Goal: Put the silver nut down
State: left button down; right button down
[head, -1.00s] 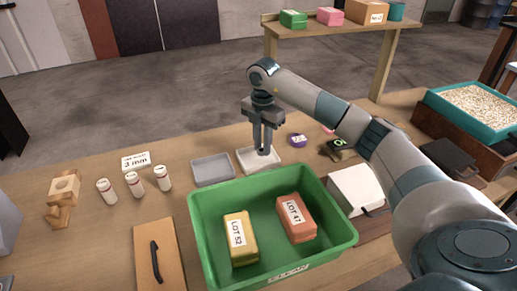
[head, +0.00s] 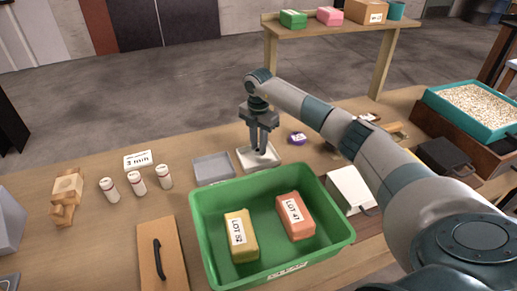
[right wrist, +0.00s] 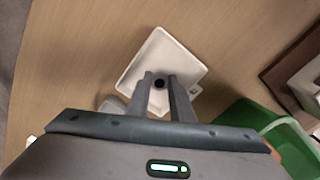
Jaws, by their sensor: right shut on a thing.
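My right gripper (head: 262,152) points down over the small white tray (head: 248,165), which lies behind the green bin. In the right wrist view, the fingertips (right wrist: 160,82) are close together over the white tray (right wrist: 151,52). A small dark round thing, seemingly the silver nut (right wrist: 160,83), sits between them, and the gripper is shut on it. Its silver colour does not show here. The fingers hide the nut in the head view. I cannot tell whether it touches the tray floor. My left gripper is not in view.
The green bin (head: 204,229) with a yellow block (head: 240,240) and a red block (head: 294,215) stands in front. A grey tray (head: 213,169) lies left of the white one. A purple item (head: 297,138) lies to the right. Several white bottles stand at left.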

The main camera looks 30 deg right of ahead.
aim_at(258, 149)
jog(key=shift+f+p, duration=0.35)
jog(key=shift+f, duration=0.55)
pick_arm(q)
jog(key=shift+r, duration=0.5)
pick_arm(e)
jog(key=shift+f, duration=0.2)
jog(key=shift+f, duration=0.15)
jog(key=c, duration=1.6)
grip_release()
jog(key=shift+o, duration=0.2)
jog(key=shift+r, duration=0.25)
